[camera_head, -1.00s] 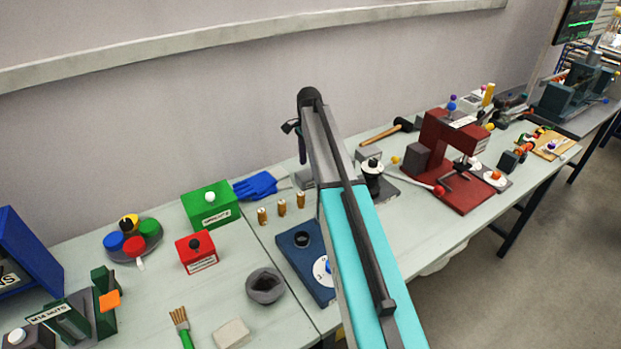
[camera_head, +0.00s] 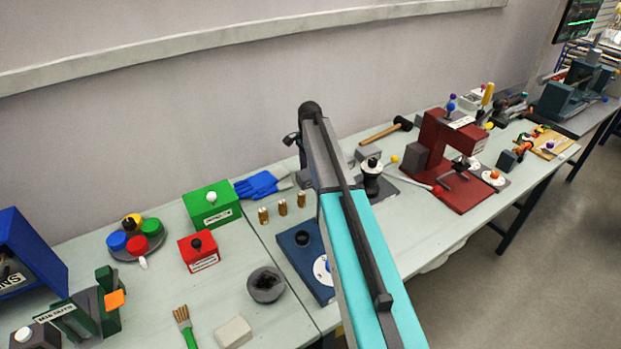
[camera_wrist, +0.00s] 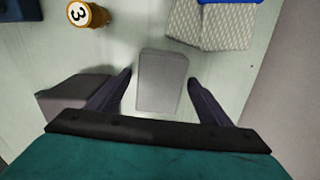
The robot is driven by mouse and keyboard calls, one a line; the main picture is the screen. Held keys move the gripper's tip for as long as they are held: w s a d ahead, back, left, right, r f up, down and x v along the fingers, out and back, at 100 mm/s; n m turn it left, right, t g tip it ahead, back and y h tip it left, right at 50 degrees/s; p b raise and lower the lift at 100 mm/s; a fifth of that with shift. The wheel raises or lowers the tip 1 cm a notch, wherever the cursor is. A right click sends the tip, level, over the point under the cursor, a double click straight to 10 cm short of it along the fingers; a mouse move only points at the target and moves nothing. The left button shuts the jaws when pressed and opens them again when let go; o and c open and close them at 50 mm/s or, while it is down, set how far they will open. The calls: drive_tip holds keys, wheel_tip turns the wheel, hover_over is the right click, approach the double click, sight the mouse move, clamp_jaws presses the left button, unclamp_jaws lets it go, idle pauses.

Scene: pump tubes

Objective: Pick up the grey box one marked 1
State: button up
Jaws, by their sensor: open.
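In the wrist view a light grey box (camera_wrist: 161,82) lies on the pale bench top, between the two dark fingers of my gripper (camera_wrist: 160,78). The fingers are spread apart, one on each side of the box, with a gap on both sides. No number can be read on this box, so I cannot tell whether it is the one marked 1. A darker grey box (camera_wrist: 70,101) sits at the left, just outside the left finger. In the head view a grey block (camera_head: 304,178) shows left of my arm; the arm hides my gripper's fingertips there.
A brass cylinder marked 3 (camera_wrist: 84,14) and a blue glove with a pale patterned cuff (camera_wrist: 208,22) lie near the box. The head view shows a green box (camera_head: 211,205), a red box (camera_head: 199,252), a blue plate (camera_head: 296,262) and a red press (camera_head: 440,140).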

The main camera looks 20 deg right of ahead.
drive_tip(key=c, duration=1.2)
drive_tip(key=shift+r, duration=0.15)
drive_tip(key=shift+c, duration=0.2)
drive_tip(key=shift+r+b, duration=1.4)
drive_tip(key=shift+r, duration=3.5)
